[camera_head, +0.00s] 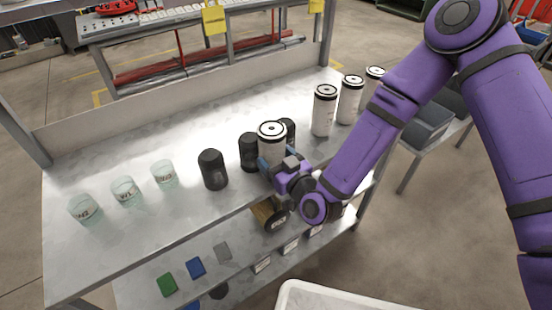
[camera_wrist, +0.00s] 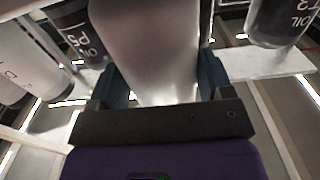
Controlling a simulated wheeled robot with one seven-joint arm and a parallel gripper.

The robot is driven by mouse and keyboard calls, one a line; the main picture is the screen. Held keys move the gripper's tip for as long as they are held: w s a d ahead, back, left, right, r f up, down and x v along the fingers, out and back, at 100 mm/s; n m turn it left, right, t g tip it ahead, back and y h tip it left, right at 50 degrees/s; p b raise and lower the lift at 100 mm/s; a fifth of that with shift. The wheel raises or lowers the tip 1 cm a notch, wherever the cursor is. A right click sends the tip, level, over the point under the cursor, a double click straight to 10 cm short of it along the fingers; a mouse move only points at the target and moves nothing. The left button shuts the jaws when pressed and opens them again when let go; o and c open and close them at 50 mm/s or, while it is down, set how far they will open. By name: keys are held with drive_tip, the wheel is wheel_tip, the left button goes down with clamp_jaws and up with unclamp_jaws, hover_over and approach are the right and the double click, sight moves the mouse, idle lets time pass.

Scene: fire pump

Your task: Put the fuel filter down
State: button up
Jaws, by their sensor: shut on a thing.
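The white fuel filter (camera_head: 271,142) with a black-ringed top is upright in my gripper (camera_head: 274,166), above or on the metal bench (camera_head: 130,232). Its lower end is hidden behind my gripper, so I cannot tell whether it touches the bench. In the wrist view the filter (camera_wrist: 145,45) fills the space between the two dark fingers of my gripper (camera_wrist: 158,80), which are shut on its sides.
Black oil filters (camera_head: 212,170) (camera_head: 249,153) stand beside and behind the held filter. Several white filters (camera_head: 324,112) stand to the right. Glass cups (camera_head: 126,191) stand at left. A lower shelf (camera_head: 235,278) holds coloured items. Bare bench lies along the front left.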

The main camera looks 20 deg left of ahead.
drive_tip(key=shift+f, duration=0.15)
drive_tip(key=o, duration=1.2)
drive_tip(key=shift+s+d, duration=0.1)
drive_tip(key=shift+d, duration=0.05)
drive_tip(key=v, duration=1.1)
drive_tip(key=shift+s+d, duration=0.25)
drive_tip(key=shift+r, duration=0.2)
